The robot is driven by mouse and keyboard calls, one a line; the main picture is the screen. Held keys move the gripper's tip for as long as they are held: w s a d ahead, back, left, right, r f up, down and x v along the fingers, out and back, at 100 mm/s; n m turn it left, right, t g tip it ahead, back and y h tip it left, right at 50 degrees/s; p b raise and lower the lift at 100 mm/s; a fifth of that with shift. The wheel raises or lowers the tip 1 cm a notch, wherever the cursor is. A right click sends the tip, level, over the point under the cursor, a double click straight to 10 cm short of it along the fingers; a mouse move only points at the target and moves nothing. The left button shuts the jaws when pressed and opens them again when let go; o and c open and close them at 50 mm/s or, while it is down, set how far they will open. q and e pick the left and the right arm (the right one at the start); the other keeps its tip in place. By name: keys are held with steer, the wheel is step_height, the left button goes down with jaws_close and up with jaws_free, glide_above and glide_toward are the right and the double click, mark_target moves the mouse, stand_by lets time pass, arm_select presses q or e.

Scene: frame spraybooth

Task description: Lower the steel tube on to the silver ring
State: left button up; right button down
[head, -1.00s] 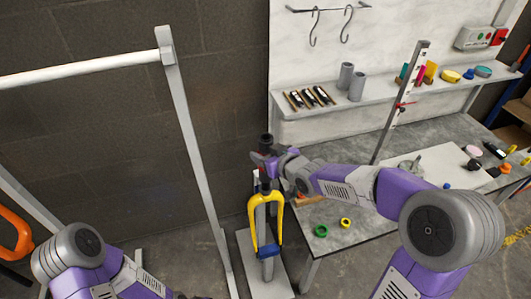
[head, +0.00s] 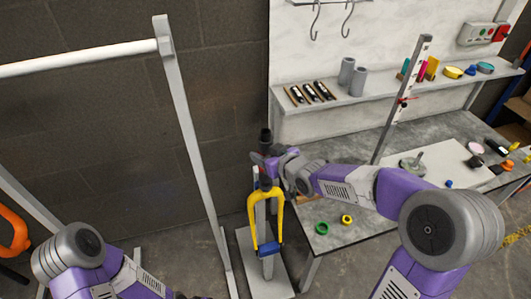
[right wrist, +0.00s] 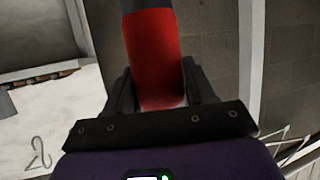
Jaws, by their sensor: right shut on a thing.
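My right gripper (head: 268,161) is shut on the steel tube, above the yellow fork (head: 279,215) on the stand. The tube's dark upper end (head: 265,137) stands upright above the gripper in the head view. The right wrist view shows the tube's red section (right wrist: 155,55) between the fingers (right wrist: 153,92), with a dark grey part beyond it. The silver ring cannot be made out; the gripper covers the area just above the fork crown. I cannot tell whether the tube touches anything below. Only a dark bit of my left gripper (head: 185,296) shows at the bottom edge.
The stand's pale base plate (head: 246,262) is on the floor. A white rack post (head: 190,140) stands left of it. The grey bench (head: 345,232) at right holds a green ring (head: 322,228) and a yellow ring (head: 347,219). Two grey cylinders (head: 357,82) stand on the shelf.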

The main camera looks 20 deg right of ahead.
steer(key=shift+f+b, duration=1.05)
steer(key=shift+f, duration=0.1)
stand_by(0.3)
